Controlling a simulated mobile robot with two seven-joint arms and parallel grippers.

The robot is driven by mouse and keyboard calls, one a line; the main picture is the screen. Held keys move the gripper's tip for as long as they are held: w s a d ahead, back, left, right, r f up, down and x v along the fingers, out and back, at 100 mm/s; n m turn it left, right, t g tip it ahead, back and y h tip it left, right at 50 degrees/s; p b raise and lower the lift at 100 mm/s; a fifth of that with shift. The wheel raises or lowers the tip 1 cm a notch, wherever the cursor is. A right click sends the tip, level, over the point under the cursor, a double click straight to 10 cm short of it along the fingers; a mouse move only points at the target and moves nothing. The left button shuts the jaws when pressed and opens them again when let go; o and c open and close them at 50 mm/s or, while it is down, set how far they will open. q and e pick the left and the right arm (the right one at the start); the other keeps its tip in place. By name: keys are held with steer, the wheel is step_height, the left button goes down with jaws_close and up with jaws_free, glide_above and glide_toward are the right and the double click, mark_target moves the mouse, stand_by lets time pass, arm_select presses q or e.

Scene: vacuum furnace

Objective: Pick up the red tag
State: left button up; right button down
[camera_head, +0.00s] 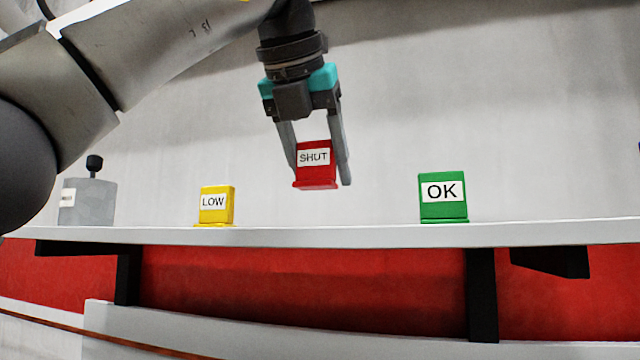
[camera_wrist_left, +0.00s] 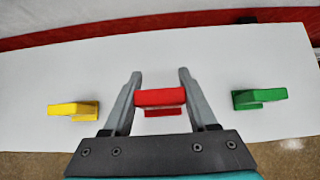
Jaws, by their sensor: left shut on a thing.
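The red tag (camera_head: 316,173) carries a white label reading SHUT. My left gripper (camera_head: 319,165) is shut on the red tag, with one finger on each side of it. In the head view the tag hangs upright above the shelf, with a gap between its base and the shelf surface. In the left wrist view the red tag (camera_wrist_left: 160,98) sits between the two fingers (camera_wrist_left: 160,92), seen from above. My right gripper is not in view.
A white shelf (camera_head: 360,235) holds a yellow LOW tag (camera_head: 217,217) left of the red tag and a green OK tag (camera_head: 443,209) to its right. A grey block with a black knob (camera_head: 88,203) stands farther left. The shelf below the red tag is clear.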

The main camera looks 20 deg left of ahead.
arm_select(q)
step_height(320, 180, up, 5)
stand_by(0.4)
steer(key=shift+r, duration=0.1)
stand_by(0.4)
